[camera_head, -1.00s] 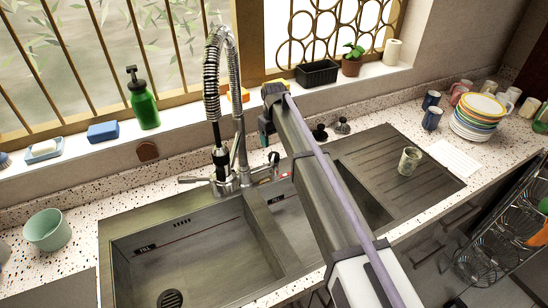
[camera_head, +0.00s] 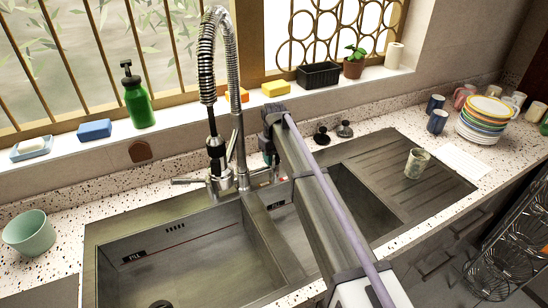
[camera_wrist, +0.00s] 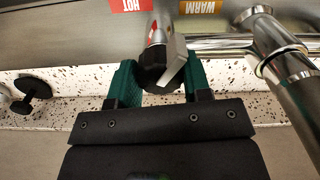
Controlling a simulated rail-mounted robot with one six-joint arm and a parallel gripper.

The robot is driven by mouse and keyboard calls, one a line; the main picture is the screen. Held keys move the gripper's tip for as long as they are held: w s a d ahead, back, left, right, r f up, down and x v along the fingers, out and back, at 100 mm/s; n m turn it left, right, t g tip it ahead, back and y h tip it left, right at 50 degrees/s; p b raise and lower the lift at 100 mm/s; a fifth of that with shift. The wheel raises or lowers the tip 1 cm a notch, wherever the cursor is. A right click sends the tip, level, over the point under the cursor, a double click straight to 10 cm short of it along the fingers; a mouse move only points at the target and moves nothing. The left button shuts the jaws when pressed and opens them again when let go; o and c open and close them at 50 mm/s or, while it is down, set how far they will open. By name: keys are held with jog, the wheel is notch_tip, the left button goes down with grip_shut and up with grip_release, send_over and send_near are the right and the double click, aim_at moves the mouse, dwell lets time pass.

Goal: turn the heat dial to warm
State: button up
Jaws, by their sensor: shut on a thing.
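The heat dial (camera_wrist: 156,66) is a black round knob with a flat grey bar across it, in the wrist view. The bar is tilted, its upper end leaning right, toward the side of the orange WARM label (camera_wrist: 200,7). The red HOT label (camera_wrist: 132,5) is up and to the left. Both labels appear upside down and are cut by the top edge. My gripper (camera_wrist: 157,80) has its green fingers on either side of the knob, shut on it. In the head view my gripper (camera_head: 268,158) is low behind the sink, right of the tap, and my arm hides most of the dial.
The chrome tap (camera_head: 238,150) stands close to the left of my gripper; its pipes also show in the wrist view (camera_wrist: 275,50). Black stoppers (camera_head: 322,137) stand to the right. A glass (camera_head: 416,163) stands on the drainboard (camera_head: 390,160). Stacked plates (camera_head: 485,120) are far right.

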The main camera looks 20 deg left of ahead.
aim_at(274, 156)
jog(key=c, duration=0.3)
dwell(1.0)
jog(key=o, duration=0.9)
notch_tip(274, 156, up, 11)
jog(key=p, duration=1.1)
jog(key=shift+f, duration=0.1)
jog(key=shift+s, duration=0.1)
